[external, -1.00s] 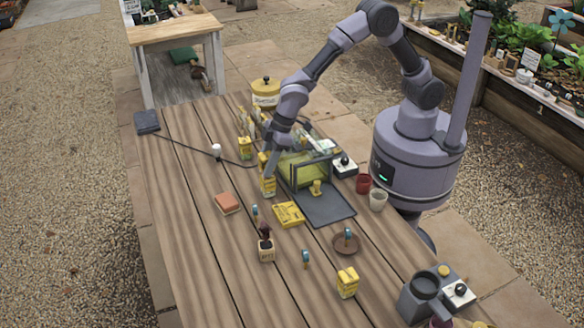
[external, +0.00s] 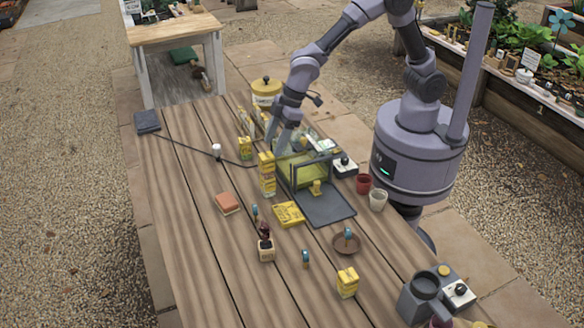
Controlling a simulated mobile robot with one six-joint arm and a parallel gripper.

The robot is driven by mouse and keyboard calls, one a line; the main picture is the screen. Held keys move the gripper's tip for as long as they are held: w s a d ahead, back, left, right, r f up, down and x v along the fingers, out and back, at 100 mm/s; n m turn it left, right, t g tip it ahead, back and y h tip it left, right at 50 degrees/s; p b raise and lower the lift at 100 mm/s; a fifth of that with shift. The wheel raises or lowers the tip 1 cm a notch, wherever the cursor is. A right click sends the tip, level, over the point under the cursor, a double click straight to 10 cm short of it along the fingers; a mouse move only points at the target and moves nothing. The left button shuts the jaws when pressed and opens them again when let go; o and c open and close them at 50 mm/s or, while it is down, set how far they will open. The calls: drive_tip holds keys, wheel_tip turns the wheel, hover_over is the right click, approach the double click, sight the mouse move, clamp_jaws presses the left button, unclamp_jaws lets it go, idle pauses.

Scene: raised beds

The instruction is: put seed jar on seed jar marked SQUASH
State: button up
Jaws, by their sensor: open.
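Two yellow-labelled seed jars stand one on the other near the table's middle: the upper seed jar (external: 266,161) rests on the lower seed jar (external: 267,184). The stack looks upright. Their labels are too small to read, so I cannot tell which is SQUASH. My gripper (external: 275,146) is open and empty, just above and behind the stack, apart from it as far as I can see. Similar yellow jars stand at the back left (external: 245,148) and near the front (external: 347,283).
A dark rack with a green bundle (external: 297,170) stands right of the stack. A yellow packet (external: 288,214) lies in front, with an orange block (external: 228,203) to the left. A large yellow canister (external: 266,92) is at the back. The left side of the table is mostly clear.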

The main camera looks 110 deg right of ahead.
drive_tip(key=s+a+r+m, duration=0.2)
drive_tip(key=s+a+r, duration=0.1)
drive_tip(key=s+r, duration=1.25)
drive_tip(key=s+a+m+t+y, duration=0.1)
drive_tip(key=s+a+m+y, duration=0.1)
drive_tip(key=s, duration=1.3)
drive_tip(key=shift+a+f+p, duration=0.35)
drive_tip(key=shift+a+f, duration=0.1)
drive_tip(key=shift+a, duration=0.05)
